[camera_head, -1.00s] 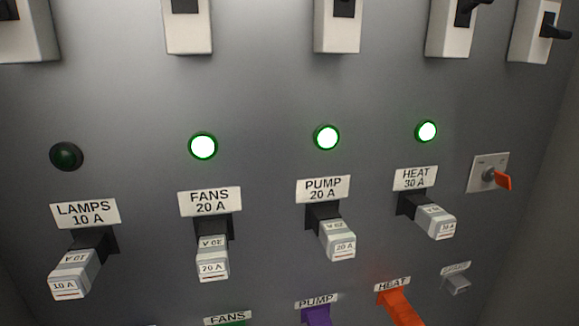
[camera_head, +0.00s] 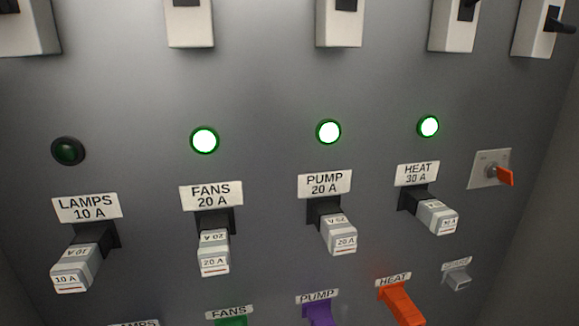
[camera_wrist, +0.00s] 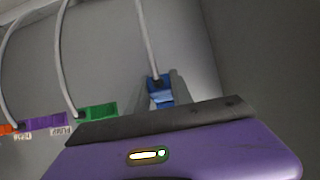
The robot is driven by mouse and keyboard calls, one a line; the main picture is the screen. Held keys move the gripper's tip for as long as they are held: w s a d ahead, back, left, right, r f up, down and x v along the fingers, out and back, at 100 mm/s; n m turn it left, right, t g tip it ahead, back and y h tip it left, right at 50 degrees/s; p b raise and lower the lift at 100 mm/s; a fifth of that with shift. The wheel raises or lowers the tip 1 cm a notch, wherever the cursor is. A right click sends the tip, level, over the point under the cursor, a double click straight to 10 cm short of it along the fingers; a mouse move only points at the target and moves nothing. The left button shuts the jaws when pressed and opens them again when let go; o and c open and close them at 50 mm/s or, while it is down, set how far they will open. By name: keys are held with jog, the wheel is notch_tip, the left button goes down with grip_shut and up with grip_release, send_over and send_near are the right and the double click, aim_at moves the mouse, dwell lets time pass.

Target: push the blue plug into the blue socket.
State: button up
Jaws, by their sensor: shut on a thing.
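The blue plug (camera_wrist: 158,84) shows in the wrist view with a pale cable (camera_wrist: 145,40) rising from it. My gripper (camera_wrist: 160,92) is shut on it, with a grey finger on either side. My purple gripper body covers the lower part of that view. I cannot make out the blue socket, nor how far the plug is in it. Neither the blue plug nor my gripper shows in the head view. A LAMPS label (camera_head: 135,323) just shows at that view's bottom edge.
Left of my gripper are the green plug (camera_wrist: 98,112), purple plug (camera_wrist: 45,121) and orange plug (camera_wrist: 8,128), two with visible cables.

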jog(key=shift+s+d+f, duration=0.15)
jog(key=shift+s+f, duration=0.05)
jog(key=shift+s, duration=0.5)
jog(key=shift+s+d+f, duration=0.15)
jog(key=shift+s+f, duration=0.1)
jog(key=shift+s, duration=0.45)
jog(key=shift+s+d+f, duration=0.15)
jog(key=shift+s+f, duration=0.05)
jog(key=shift+s, duration=0.5)
jog(key=shift+r+b, duration=0.1)
jog(key=shift+b, duration=0.2)
jog(key=shift+w+a+r+g+h+b, duration=0.2)
jog(key=shift+w+r+g+b, duration=0.6)
jog(key=shift+b, duration=1.15)
jog(key=shift+w+a+r+g+h+b, duration=0.15)
jog(key=shift+w+r+g+b, duration=0.7)
jog(key=shift+b, duration=1.1)
jog(key=shift+w+a+f+p, duration=0.1)
jog(key=shift+w+f+p, duration=0.1)
jog(key=shift+w, duration=0.15)
jog(key=shift+w+a+f+p, duration=0.1)
jog(key=shift+w+p, duration=0.1)
jog(key=shift+w, duration=0.1)
dwell(1.1)
